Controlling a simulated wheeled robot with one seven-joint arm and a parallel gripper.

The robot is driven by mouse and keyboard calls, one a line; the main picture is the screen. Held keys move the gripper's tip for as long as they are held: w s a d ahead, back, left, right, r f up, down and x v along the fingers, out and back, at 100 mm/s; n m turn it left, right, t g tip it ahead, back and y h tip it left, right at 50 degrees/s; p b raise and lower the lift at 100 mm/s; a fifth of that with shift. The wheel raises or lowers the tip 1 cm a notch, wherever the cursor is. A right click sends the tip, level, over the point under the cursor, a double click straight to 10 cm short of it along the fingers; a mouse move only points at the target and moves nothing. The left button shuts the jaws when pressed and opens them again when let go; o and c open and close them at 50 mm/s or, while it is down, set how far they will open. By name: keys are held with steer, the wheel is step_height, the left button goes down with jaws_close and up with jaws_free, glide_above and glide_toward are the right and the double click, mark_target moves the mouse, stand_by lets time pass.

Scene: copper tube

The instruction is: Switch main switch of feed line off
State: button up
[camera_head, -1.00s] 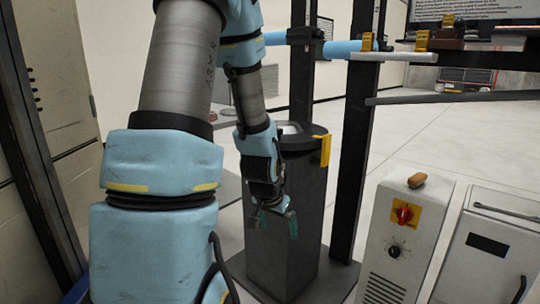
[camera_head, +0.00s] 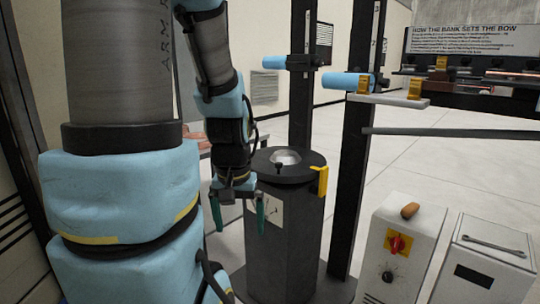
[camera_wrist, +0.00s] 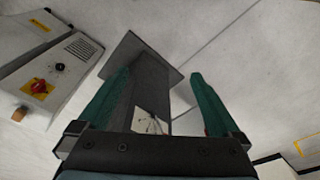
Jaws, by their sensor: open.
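A red rotary switch on a yellow plate (camera_head: 397,244) sits on the front of a white control cabinet (camera_head: 408,228) at the lower right of the head view. In the wrist view the red switch (camera_wrist: 39,87) shows at the left, outside the jaws. I cannot read its position. My gripper (camera_head: 240,214) is open and empty, with teal fingers pointing down in front of a dark pedestal (camera_head: 285,245). It is well left of the switch and apart from it. In the wrist view my gripper (camera_wrist: 157,80) has the pedestal between and beyond its fingers.
A black knob (camera_head: 387,277) sits below the switch, and a brown object (camera_head: 410,210) lies on the cabinet top. A white box with a handle (camera_head: 486,255) stands right of the cabinet. A dark post (camera_head: 352,190) rises between pedestal and cabinet. Open floor lies behind.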

step_height(320, 180, up, 9)
steer(key=p, duration=0.6)
steer(key=shift+p, duration=0.3)
